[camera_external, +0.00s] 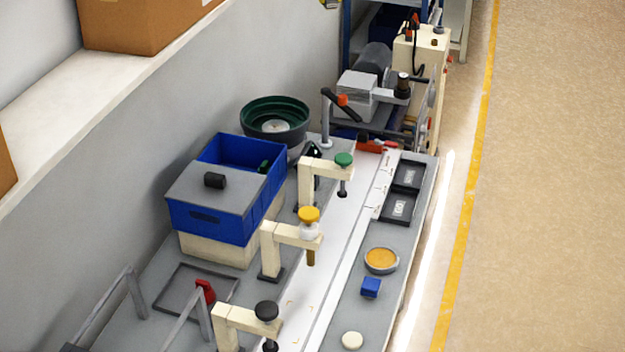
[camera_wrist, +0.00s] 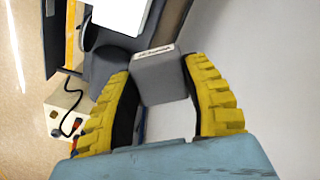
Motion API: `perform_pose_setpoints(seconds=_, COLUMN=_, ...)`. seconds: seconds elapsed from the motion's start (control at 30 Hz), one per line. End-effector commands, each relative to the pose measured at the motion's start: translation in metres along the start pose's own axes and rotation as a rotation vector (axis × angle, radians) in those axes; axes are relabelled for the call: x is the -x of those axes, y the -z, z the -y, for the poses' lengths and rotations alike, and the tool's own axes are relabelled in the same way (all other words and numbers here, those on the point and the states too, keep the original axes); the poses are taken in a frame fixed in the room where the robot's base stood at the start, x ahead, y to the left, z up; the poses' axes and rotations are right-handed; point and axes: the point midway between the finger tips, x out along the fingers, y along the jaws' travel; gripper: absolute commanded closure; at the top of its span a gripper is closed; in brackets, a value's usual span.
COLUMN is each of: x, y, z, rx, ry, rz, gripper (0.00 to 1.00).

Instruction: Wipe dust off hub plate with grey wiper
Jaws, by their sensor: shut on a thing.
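My gripper (camera_wrist: 162,95) shows in the wrist view with two yellow ribbed fingers and black pads, shut on a grey block with a pale printed label, the grey wiper (camera_wrist: 162,78). In the external view only a small yellow and dark piece at the top edge may be my gripper. A dark green bowl feeder (camera_external: 249,113) stands by the wall in the external view. A pale round disc, apparently the hub plate (camera_external: 276,126), lies in its middle. Dust on it is too small to tell. The held wiper is apart from the bowl.
A blue bin (camera_external: 222,218) with a grey lid stands in front of the bowl. Cream clamp posts (camera_external: 270,248) with knobs line the white track. An orange-filled dish (camera_external: 381,260) and a blue block (camera_external: 371,287) lie right. A cream cabinet (camera_external: 418,45) stands at the far end.

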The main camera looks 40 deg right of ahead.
Motion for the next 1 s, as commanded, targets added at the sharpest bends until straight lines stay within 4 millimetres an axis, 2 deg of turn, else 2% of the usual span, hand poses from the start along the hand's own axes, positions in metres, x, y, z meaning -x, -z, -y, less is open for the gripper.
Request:
perform_pose_setpoints(seconds=0.03, x=0.001, y=0.002, z=0.010, rx=-0.029, ry=0.007, rz=0.004, gripper=0.80)
perform_pose_setpoints(seconds=0.4, x=-0.013, y=0.015, z=0.065, rx=-0.274, ry=0.005, rz=0.004, gripper=0.80)
perform_pose_setpoints(seconds=0.63, x=-0.029, y=0.011, z=0.099, rx=-0.410, ry=0.003, rz=0.002, gripper=0.80)
perform_pose_setpoints(seconds=1.0, x=-0.049, y=-0.004, z=0.136, rx=-0.538, ry=0.003, rz=-0.001, gripper=0.80)
